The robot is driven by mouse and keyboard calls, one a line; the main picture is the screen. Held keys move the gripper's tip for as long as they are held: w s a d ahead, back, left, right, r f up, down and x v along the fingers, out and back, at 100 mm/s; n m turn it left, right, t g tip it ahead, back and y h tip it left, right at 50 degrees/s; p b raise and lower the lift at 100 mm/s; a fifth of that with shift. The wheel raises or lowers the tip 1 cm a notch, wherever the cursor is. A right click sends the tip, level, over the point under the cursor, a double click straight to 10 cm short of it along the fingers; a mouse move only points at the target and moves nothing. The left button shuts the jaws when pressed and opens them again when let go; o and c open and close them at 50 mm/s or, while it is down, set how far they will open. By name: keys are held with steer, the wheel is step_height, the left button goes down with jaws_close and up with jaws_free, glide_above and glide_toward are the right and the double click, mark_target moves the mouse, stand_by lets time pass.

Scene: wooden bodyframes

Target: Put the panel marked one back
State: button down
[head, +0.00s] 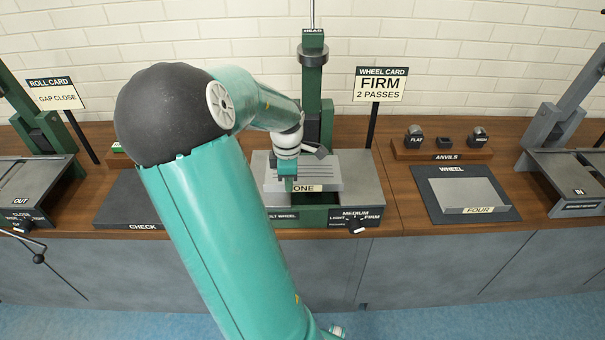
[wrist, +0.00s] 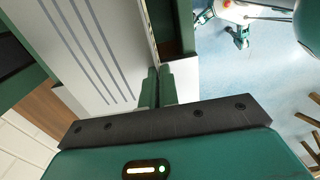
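The panel marked ONE (head: 327,172) is a light grey sheet with dark lines along it and a label on its front lip. It lies in the green wheel machine (head: 318,215) at the middle of the bench. In the wrist view the panel (wrist: 85,45) fills the upper left. My gripper (head: 290,186) reaches down to the panel's front lip, left of the middle. In the wrist view its two green fingers (wrist: 158,88) stand close together, one on each side of the lip, and look shut on it. My arm hides part of the machine and bench.
A panel marked FOUR (head: 478,208) lies on the dark WHEEL mat (head: 435,205) at right. The dark CHECK mat (head: 115,212) looks bare where visible. The wheel card (head: 380,84) reads FIRM, 2 PASSES.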

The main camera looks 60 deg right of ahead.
steer(key=shift+r, duration=0.25)
steer(key=shift+r, duration=0.35)
steer(key=shift+r, duration=1)
step_height(320, 180, up, 7)
stand_by(0.7)
steer(key=shift+f, duration=0.1)
stand_by(0.5)
